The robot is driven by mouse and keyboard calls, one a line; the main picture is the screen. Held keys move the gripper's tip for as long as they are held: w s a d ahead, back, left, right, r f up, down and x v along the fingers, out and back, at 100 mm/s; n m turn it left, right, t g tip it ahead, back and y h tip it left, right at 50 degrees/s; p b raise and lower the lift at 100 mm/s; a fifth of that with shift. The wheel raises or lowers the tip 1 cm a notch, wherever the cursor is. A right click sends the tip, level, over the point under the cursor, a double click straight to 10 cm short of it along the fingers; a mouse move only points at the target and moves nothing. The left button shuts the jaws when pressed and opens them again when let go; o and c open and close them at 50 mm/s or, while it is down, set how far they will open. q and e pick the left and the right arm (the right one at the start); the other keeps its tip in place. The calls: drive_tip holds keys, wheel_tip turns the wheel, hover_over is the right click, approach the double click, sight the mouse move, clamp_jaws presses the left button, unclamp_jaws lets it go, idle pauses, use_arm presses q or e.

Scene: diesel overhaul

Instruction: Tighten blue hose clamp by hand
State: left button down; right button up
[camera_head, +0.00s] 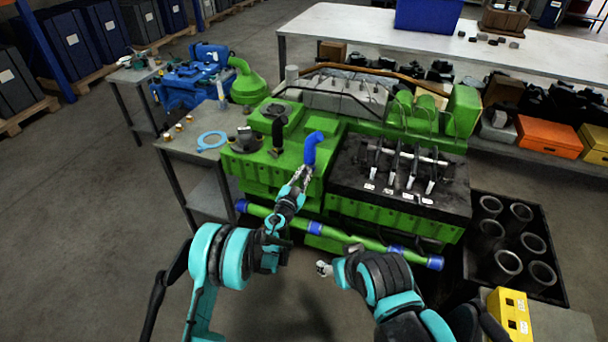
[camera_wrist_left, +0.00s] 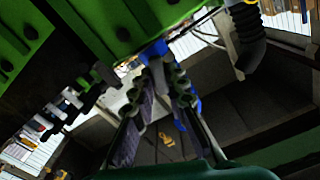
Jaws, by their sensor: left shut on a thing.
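A bright blue bent hose (camera_head: 311,148) stands up from the front of the green engine (camera_head: 258,165). My left gripper (camera_head: 303,176) is shut at the lower end of this hose, where the clamp sits. The clamp itself is mostly hidden by the fingers and too small to make out. In the left wrist view the fingers (camera_wrist_left: 168,76) close in on a blue piece (camera_wrist_left: 154,50) at the green engine's edge. My right arm is bent low in front of the engine; its gripper (camera_head: 324,268) is small and its jaws are unclear.
A green pipe with blue ends (camera_head: 340,236) runs across the engine's front, between my arms. A black hose (camera_head: 277,136) stands left of the blue hose. A side table (camera_head: 180,147) holds a blue ring (camera_head: 211,140). A black crate of cylinder liners (camera_head: 548,292) stands right.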

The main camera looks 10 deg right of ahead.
use_arm(q)
drive_tip(key=shift+d+f+m, duration=0.1)
drive_tip(key=shift+m, duration=3)
drive_tip(key=c, duration=1.5)
unclamp_jaws()
drive_tip(key=shift+s, duration=0.1)
drive_tip(key=shift+c, duration=0.2)
drive_tip(key=v, duration=0.7)
drive_tip(key=shift+s+a, duration=0.2)
